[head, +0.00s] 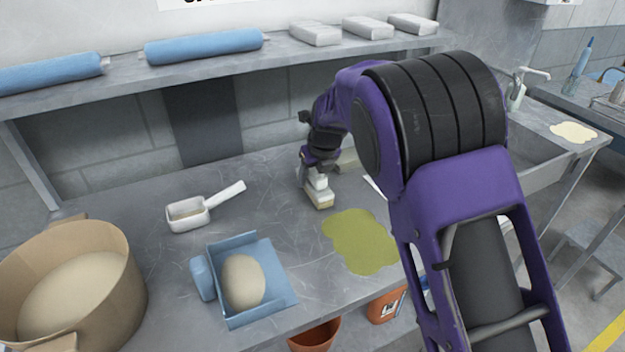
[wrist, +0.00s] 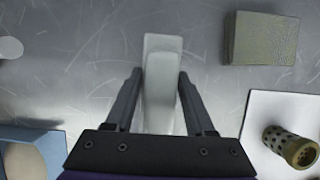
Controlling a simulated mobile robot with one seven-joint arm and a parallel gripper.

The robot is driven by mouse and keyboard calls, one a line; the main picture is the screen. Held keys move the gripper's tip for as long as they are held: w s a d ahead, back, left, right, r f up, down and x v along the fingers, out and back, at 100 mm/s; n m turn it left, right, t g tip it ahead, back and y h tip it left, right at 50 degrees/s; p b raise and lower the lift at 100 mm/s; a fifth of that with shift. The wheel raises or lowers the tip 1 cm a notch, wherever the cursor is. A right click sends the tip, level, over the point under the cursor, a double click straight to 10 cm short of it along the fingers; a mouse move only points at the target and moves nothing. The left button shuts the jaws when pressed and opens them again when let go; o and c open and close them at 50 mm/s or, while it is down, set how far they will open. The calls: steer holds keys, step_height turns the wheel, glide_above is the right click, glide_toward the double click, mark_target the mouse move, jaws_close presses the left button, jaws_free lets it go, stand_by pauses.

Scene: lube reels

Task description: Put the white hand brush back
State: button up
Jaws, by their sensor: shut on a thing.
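The white hand brush (head: 319,190) has a white body with pale yellowish bristles underneath. It is upright, bristles down, at or just above the metal bench (head: 270,190); I cannot tell whether it touches. My gripper (head: 314,168) is shut on it from above. In the wrist view the brush (wrist: 163,85) lies lengthwise between the two dark fingers of my gripper (wrist: 160,80). My gripper and wrist hide part of the brush in the head view.
A green puddle (head: 360,242) lies just right of the brush. A white scoop (head: 190,213), a blue tray (head: 270,267) with a tan lump and a big brown tub (head: 120,290) stand left. A tan block (wrist: 262,38) and a perforated brass cylinder (wrist: 290,146) on a white sheet are nearby.

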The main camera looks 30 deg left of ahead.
steer(key=shift+f, duration=0.35)
steer(key=shift+f, duration=0.2)
steer(key=o, duration=1.2)
steer(key=shift+r, duration=0.1)
steer(key=p+v, duration=0.1)
steer(key=v, duration=1)
steer(key=shift+r, duration=0.15)
steer(key=shift+s+d+r, duration=0.15)
steer(key=shift+r, duration=0.25)
